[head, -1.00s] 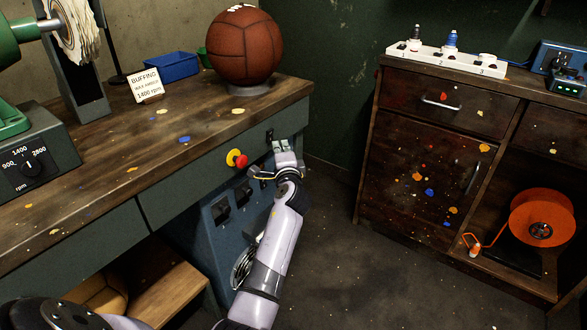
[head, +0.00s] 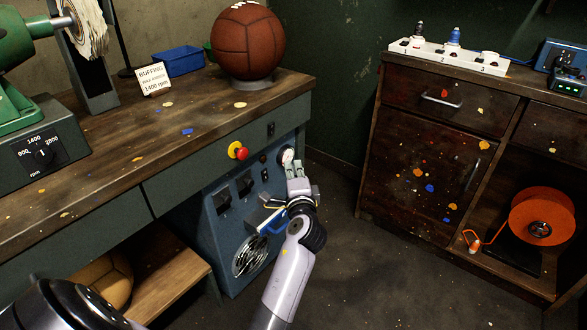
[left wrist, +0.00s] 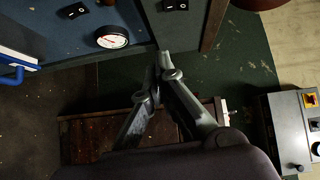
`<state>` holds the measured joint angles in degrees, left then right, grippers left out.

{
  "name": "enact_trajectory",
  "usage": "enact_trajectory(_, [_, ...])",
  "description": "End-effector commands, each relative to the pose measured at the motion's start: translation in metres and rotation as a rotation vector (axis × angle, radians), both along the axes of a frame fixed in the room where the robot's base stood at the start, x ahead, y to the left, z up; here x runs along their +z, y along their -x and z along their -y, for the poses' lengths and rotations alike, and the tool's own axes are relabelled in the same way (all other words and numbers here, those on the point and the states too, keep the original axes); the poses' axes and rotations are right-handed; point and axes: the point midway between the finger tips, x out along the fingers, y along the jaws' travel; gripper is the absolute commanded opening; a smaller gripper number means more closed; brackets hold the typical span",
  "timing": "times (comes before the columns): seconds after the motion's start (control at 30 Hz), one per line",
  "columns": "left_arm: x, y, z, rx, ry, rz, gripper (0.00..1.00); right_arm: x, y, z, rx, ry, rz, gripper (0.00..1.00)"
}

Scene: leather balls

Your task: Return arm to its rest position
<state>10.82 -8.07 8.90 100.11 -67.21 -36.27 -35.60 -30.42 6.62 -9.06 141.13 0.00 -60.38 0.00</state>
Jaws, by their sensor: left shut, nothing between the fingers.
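My left gripper (head: 289,166) is in the middle of the head view, in front of the blue machine panel under the bench edge. Its grey fingers point up and away, overlapping the lower part of a white round gauge (head: 287,154); I cannot tell from this view how far apart they are. In the left wrist view my left gripper (left wrist: 157,62) has its fingers together and empty, below and right of the gauge (left wrist: 112,37). My pale arm runs down to the bottom edge of the head view. My right gripper does not show.
The wooden bench (head: 110,155) is at the left, with a leather ball (head: 248,42) on a stand. A red and yellow button (head: 238,151) is left of the gripper. A dark cabinet (head: 425,150) stands at the right. The floor (head: 365,265) between them is clear.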

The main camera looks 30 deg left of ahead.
Motion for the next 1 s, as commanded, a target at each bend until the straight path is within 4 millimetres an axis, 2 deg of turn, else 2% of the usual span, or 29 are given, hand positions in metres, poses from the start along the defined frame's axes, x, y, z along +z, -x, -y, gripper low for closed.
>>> enact_trajectory(0.57, [0.000, 0.002, 0.001, 0.000, 0.001, 0.001, 0.00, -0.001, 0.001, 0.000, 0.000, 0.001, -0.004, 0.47])
enact_trajectory(0.67, [-0.007, 0.009, 0.002, -0.008, 0.046, 0.012, 0.00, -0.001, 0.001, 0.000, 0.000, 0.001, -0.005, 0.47])
enact_trajectory(0.77, [-0.025, 0.032, 0.010, -0.030, 0.192, 0.048, 0.00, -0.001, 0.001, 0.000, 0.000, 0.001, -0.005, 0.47])
enact_trajectory(0.83, [-0.044, 0.056, 0.024, -0.061, 0.361, 0.075, 0.00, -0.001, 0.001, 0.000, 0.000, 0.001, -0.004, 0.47])
enact_trajectory(1.0, [-0.082, 0.115, 0.080, -0.130, 0.801, 0.076, 0.00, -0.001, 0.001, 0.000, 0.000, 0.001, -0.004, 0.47])
